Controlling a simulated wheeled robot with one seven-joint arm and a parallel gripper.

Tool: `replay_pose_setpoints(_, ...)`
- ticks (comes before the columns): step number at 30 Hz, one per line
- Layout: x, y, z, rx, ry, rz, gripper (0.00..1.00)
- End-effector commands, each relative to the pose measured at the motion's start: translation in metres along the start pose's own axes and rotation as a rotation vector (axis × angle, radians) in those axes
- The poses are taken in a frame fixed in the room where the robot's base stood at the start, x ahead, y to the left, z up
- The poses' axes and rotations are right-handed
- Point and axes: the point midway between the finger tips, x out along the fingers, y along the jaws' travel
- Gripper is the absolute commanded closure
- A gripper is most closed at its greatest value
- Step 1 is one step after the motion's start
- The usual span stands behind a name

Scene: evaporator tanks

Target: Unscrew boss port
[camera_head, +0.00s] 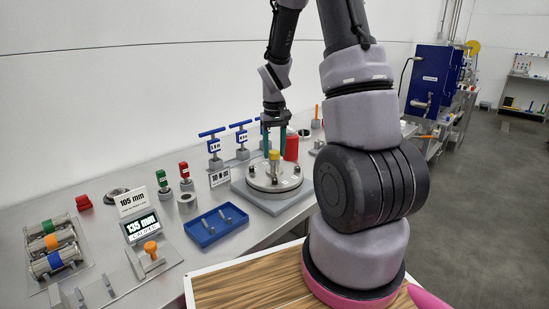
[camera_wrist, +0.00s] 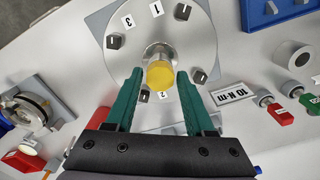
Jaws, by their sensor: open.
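The boss port shows as a yellow cap (camera_wrist: 160,74) on a metal collar at the middle of a round steel lid; it also shows in the head view (camera_head: 274,156). The steel lid (camera_wrist: 190,30) carries several dark bolts and number tags 1, 2 and 3, and sits on a grey square base (camera_head: 250,197). My gripper (camera_wrist: 158,78) has green fingers spread apart, one on each side of the yellow cap, with visible gaps. In the head view my gripper (camera_head: 275,150) points down over the lid. Whether the fingertips reach down beside the cap is hard to tell.
A blue tray (camera_head: 218,226) with small metal parts lies left of the lid. Blue T-handle tools (camera_head: 212,145) and a red cylinder (camera_head: 291,147) stand close behind it. Red and green handled gauges (camera_head: 186,175) and a display (camera_head: 141,226) stand further left.

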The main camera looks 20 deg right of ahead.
Motion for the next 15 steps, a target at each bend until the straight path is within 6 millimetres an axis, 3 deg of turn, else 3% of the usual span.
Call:
replay_pose_setpoints(9,0.0001,-0.0004,-0.0001,0.376,0.0,0.001,0.46)
replay_pose_setpoints(15,0.0001,-0.0001,0.0,0.517,0.0,0.0,0.46)
